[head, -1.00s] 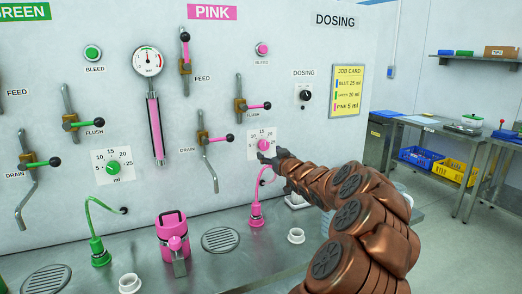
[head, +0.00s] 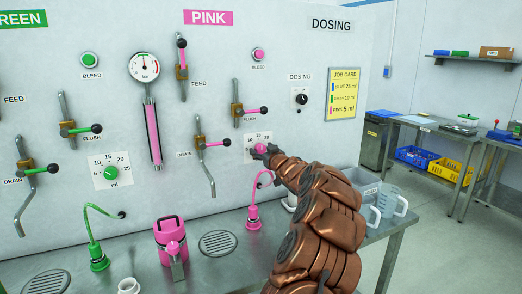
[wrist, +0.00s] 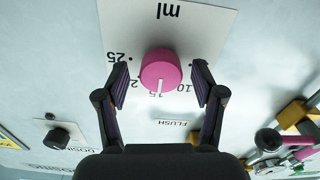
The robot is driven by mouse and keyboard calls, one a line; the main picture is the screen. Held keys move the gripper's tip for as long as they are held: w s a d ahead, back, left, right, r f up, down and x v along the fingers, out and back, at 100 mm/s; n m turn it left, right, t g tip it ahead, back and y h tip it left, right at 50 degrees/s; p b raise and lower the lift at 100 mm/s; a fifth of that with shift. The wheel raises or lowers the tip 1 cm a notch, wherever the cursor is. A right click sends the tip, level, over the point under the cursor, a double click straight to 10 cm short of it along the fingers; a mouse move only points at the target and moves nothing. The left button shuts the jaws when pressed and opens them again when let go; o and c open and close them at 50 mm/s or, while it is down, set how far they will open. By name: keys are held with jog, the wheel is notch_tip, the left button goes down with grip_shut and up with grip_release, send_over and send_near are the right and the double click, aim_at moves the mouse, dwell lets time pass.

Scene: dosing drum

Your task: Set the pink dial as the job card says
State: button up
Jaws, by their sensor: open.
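The pink dial (wrist: 161,70) sits on a white plate marked in ml on the wall panel. In the wrist view the plate is upside down, and the dial's white mark points at about 15. The dial (head: 261,146) is partly hidden by my gripper in the head view. My gripper (head: 264,152) is open in front of the plate. In the wrist view its two fingers (wrist: 162,84) stand on either side of the dial, with a gap on each side. The job card (head: 343,94) reads blue 25 ml, green 10 ml, pink 5 ml.
The pink flush lever (head: 252,111) is above the dial and the pink drain lever (head: 213,144) is to its left. A black dosing knob (head: 302,98) is at upper right. A pink hose nozzle (head: 253,217) stands below, and clear jugs (head: 392,203) stand at right.

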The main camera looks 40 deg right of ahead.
jog(key=shift+w, duration=0.15)
jog(key=shift+f, duration=0.1)
jog(key=c, duration=1.1)
jog(key=shift+a, duration=0.1)
jog(key=shift+c, duration=0.2)
